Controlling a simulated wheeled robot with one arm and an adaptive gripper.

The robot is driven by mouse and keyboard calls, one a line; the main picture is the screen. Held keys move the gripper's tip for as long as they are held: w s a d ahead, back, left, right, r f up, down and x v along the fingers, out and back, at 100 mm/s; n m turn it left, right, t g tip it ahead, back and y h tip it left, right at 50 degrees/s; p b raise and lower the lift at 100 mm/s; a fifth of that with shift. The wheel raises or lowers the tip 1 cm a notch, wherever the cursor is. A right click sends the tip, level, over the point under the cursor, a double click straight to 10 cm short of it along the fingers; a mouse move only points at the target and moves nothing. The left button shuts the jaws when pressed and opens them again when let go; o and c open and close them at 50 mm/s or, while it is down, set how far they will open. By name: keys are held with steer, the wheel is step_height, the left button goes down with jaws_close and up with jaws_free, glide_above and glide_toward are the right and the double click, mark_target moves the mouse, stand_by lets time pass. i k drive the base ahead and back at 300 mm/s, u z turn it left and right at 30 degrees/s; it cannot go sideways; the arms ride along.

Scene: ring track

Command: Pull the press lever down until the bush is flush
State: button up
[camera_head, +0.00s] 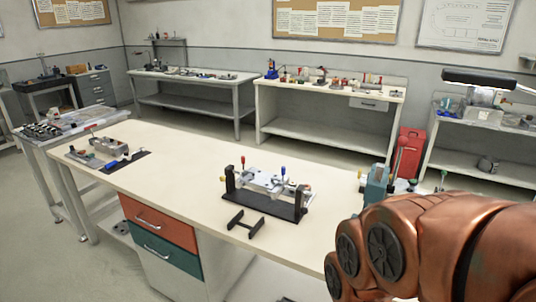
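A teal machine (376,184), which looks like the press, stands near the right end of the cream bench (180,155). My copper-coloured arm hides its lower part. My arm fills the lower right corner, and my gripper is outside the picture.
A black fixture (270,204) with a metal part and coloured knobs stands mid-bench, with a small black stand (245,223) before it. A vise-like tool (105,150) lies on the left. Drawers (160,222) are under the front edge. Bare bench top lies between.

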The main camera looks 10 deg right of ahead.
mark_target(403, 141)
steer(key=z, duration=0.35)
steer(key=k, duration=0.6)
steer(key=u, duration=0.9)
steer(key=i, duration=0.85)
steer(key=z, duration=0.45)
steer(key=i, duration=0.7)
steer(key=z, duration=0.7)
